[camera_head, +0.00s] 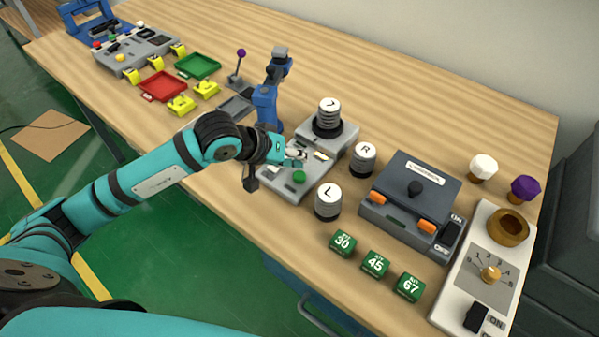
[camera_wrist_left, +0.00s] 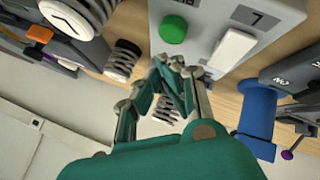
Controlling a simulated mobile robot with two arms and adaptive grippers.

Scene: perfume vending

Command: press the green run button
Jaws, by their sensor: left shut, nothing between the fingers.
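The green run button (camera_head: 299,177) is a round cap on the grey panel (camera_head: 273,187) at the table's middle. In the left wrist view the button (camera_wrist_left: 173,29) sits near the top, beside a white rocker (camera_wrist_left: 232,48). My left gripper (camera_head: 297,154) is over the panel, close to the button and on its far side in the head view. In the left wrist view its fingertips (camera_wrist_left: 177,64) are together, empty, a little below the button in the picture. The small gap between fingertips and panel is hard to judge. My right gripper is not in view.
A spring post marked L (camera_head: 328,201) and one marked R (camera_head: 363,159) stand right of the panel. A blue stand (camera_head: 267,104) rises behind my gripper. Green blocks (camera_head: 375,264) lie at the front, and a dark box (camera_head: 410,192) stands further right.

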